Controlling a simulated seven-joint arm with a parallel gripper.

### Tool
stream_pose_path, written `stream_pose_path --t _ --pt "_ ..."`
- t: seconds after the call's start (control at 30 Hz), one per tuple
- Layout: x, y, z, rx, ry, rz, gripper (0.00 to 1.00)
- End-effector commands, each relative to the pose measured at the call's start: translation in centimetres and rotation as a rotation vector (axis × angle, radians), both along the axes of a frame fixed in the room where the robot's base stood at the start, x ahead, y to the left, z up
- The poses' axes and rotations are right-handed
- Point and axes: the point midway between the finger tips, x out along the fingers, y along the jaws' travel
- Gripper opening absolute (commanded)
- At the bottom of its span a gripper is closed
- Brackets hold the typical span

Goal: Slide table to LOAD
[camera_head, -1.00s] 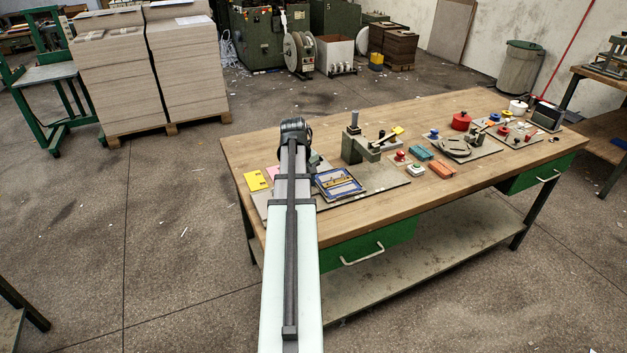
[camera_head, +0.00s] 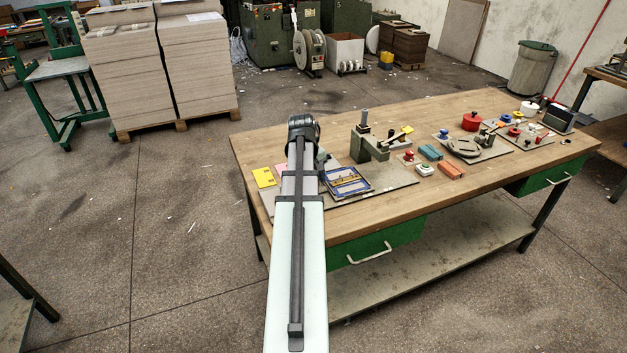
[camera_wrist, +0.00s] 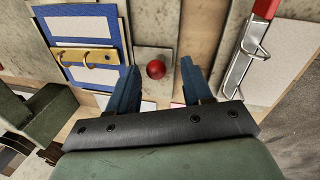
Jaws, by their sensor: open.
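The slide table appears to be the blue-framed panel (camera_head: 347,182) on a grey base plate (camera_head: 398,190) near the left of the workbench. In the wrist view a blue and white panel (camera_wrist: 82,22) with a brass bar shows at upper left. A red ball knob (camera_wrist: 155,69) stands on a small grey plate (camera_wrist: 154,93) to its right. My gripper (camera_wrist: 160,65) is open, its two blue fingers either side of the knob in the picture. I cannot tell whether they touch it. In the head view my arm hides the gripper. No LOAD mark is readable.
A metal clip with a red end (camera_wrist: 262,10) lies right of my fingers. A grey-green press (camera_head: 368,145) stands right of the panel. A yellow card (camera_head: 264,177) lies left of my arm. Buttons and fixtures fill the bench's right; its front strip is clear.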

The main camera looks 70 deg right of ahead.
Motion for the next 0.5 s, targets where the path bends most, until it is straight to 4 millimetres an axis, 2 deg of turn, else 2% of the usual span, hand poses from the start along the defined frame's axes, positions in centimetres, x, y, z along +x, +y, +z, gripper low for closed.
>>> stream_pose_path --t 0.17,0.5 --pt "0.2 0.2 1.9 -0.003 -0.001 0.001 0.50" --pt "0.8 1.1 7.1 -0.002 -0.001 0.001 0.50"
